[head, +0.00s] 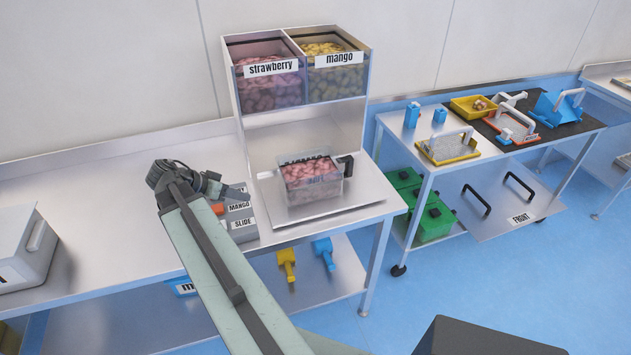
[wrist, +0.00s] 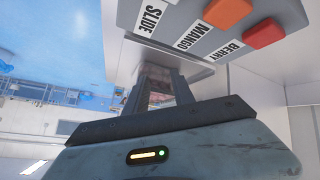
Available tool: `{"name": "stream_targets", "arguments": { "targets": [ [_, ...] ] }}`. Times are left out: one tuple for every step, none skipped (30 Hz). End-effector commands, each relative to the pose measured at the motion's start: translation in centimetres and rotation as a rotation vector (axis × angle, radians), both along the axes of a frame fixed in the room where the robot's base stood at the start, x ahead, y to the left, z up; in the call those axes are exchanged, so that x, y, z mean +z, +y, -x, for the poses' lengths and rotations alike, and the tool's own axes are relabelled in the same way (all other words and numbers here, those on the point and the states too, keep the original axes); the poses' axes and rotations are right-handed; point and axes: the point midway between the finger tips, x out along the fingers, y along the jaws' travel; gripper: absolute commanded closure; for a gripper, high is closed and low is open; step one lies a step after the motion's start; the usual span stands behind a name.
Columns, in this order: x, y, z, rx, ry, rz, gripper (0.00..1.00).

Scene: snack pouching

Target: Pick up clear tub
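The clear tub (head: 312,187) is a see-through box filled with pink-red pieces. It stands upright on the flat metal tray under the dispenser, with a dark block at its upper right side and a pale tab at its left. My gripper (head: 238,190) is left of the tub, beside the button panel, and apart from the tub. In the wrist view my gripper (wrist: 156,80) shows two dark fingers with a gap between them and nothing clearly held. Reddish patches show through that gap, too small to identify.
The grey button panel (head: 240,213) is close to my gripper, between it and the table's front edge. The dispenser (head: 303,118) with strawberry and mango bins rises behind the tub. A grey box (head: 25,255) stands at far left. A cart (head: 400,130) with tools is at right.

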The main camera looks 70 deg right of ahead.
Motion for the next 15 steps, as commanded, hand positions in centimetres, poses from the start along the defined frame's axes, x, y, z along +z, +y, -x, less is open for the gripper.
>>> {"name": "stream_targets", "arguments": {
  "targets": [
    [1.1,-4.0,3.5,-0.152,-0.026,0.122,0.70],
    [1.9,-5.8,5.4,-0.229,-0.042,0.196,0.70],
    [2.9,-7.7,7.7,-0.314,-0.062,0.284,0.70],
    [3.6,-8.9,9.1,-0.368,-0.074,0.343,0.70],
    [4.2,-9.9,10.5,-0.414,-0.084,0.396,0.70],
    [4.1,-10.6,12.0,-0.441,-0.079,0.398,0.70],
    [4.1,-11.0,13.0,-0.456,-0.075,0.397,0.70],
    [4.0,-11.4,13.9,-0.471,-0.071,0.398,0.70],
    [4.0,-11.8,14.9,-0.487,-0.067,0.399,0.70],
    [4.0,-12.1,15.5,-0.498,-0.065,0.399,0.70],
    [4.0,-12.3,15.9,-0.507,-0.063,0.400,0.70],
    [4.0,-12.5,16.5,-0.516,-0.060,0.401,0.70],
    [4.0,-12.6,16.7,-0.519,-0.060,0.400,0.70],
    [4.0,-12.6,16.8,-0.521,-0.059,0.401,0.70],
    [4.0,-12.6,16.8,-0.522,-0.059,0.400,0.70]
  ]
}}
